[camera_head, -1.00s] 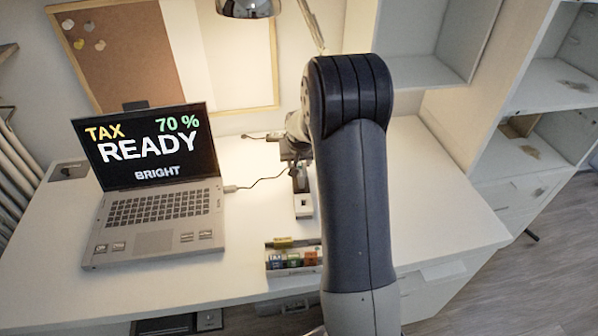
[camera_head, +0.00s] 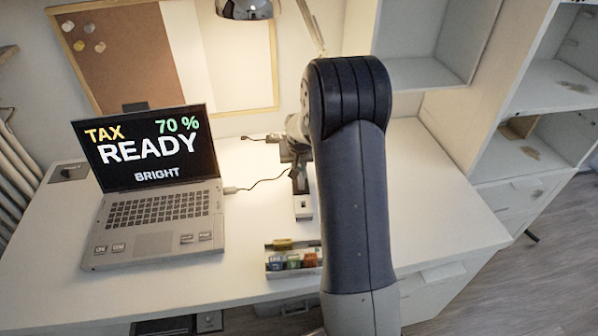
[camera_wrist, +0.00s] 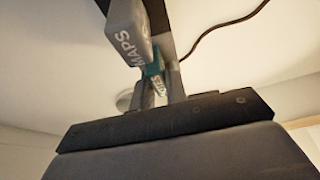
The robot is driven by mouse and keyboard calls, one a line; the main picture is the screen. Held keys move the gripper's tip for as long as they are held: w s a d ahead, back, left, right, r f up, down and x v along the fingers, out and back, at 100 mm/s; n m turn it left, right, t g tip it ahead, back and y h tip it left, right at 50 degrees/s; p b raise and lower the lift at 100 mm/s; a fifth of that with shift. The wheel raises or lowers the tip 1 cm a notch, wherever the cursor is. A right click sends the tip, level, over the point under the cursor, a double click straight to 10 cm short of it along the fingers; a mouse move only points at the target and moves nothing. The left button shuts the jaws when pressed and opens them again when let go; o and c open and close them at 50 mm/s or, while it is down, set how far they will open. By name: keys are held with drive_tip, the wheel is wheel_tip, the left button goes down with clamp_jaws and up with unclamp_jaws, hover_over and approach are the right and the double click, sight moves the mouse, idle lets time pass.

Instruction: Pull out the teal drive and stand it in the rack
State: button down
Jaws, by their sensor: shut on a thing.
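The teal drive (camera_wrist: 154,70) shows in the wrist view, with a white label whose text is too small to read surely. It sits between the fingers of my gripper (camera_wrist: 165,82), which is shut on it. A grey drive marked MAPS (camera_wrist: 127,38) is right beside it, and a dark strip runs behind them. I cannot tell whether the teal drive is still seated in a port. In the head view my gripper (camera_head: 299,180) is low over a pale hub-like block (camera_head: 303,206), partly hidden by my arm. The rack (camera_head: 277,272) stands nearer the front edge, holding several coloured drives.
An open laptop (camera_head: 158,208) showing TAX READY, 70 % and BRIGHT stands at the left. A dark cable (camera_head: 262,182) runs from its side towards the block. A lamp (camera_head: 245,8) hangs above. The desk (camera_head: 440,200) is clear at the right.

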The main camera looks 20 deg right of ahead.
drive_tip(key=shift+r, duration=0.1)
wheel_tip(320, 180, up, 10)
wheel_tip(320, 180, up, 5)
drive_tip(key=p, duration=0.4)
idle(0.9)
